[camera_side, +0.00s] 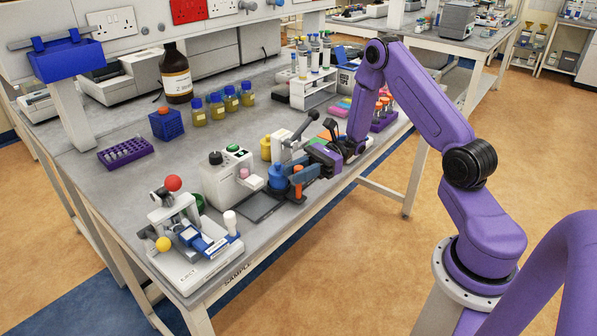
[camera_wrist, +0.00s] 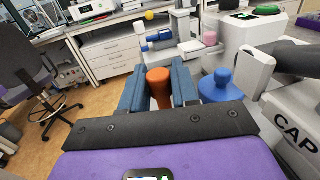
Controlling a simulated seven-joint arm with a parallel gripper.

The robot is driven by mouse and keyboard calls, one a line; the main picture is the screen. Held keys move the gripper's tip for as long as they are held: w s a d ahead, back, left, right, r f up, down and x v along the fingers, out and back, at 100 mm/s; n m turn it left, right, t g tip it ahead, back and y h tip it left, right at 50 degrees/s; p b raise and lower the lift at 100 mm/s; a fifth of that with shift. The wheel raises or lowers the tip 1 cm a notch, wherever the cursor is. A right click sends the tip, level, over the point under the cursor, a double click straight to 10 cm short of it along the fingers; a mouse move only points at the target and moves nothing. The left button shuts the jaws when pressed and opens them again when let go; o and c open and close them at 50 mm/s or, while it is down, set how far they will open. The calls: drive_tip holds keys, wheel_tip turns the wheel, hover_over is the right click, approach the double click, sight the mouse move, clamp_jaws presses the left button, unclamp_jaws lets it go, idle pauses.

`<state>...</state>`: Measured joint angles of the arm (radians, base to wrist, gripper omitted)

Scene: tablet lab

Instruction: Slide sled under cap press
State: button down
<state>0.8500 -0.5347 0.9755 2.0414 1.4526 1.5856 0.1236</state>
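My gripper (camera_side: 301,173) reaches in from the right, low over the bench's front edge. In the wrist view its two blue fingers flank an orange peg (camera_wrist: 158,88) closely, with no clear gap, and seem shut on it. The peg also shows in the side view (camera_side: 298,184), by the fingertips. A blue knobbed piece (camera_wrist: 218,88) stands just right of the fingers and shows in the side view (camera_side: 277,178). The sled body under them is mostly hidden. The cap press, white and marked CAP (camera_wrist: 292,127), is at the right of the wrist view, with a black lever (camera_side: 303,125).
A white device with a green button (camera_side: 228,180) stands left of the gripper, behind a dark flat plate (camera_side: 258,206). Another white fixture with a red ball (camera_side: 173,184) is at the front left corner. Bottles and racks stand farther back. Open floor lies before the bench.

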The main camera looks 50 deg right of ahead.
drive_tip(key=d, duration=0.9)
drive_tip(key=shift+d, duration=0.1)
drive_tip(key=c, duration=1)
unclamp_jaws()
drive_tip(key=shift+d, duration=0.1)
drive_tip(key=s+d, duration=0.1)
drive_tip(key=d, duration=0.4)
drive_tip(key=s+d, duration=0.1)
drive_tip(key=d, duration=0.5)
drive_tip(key=s+d, duration=0.1)
drive_tip(key=d, duration=0.5)
drive_tip(key=shift+s, duration=0.25)
drive_tip(key=shift+a, duration=0.15)
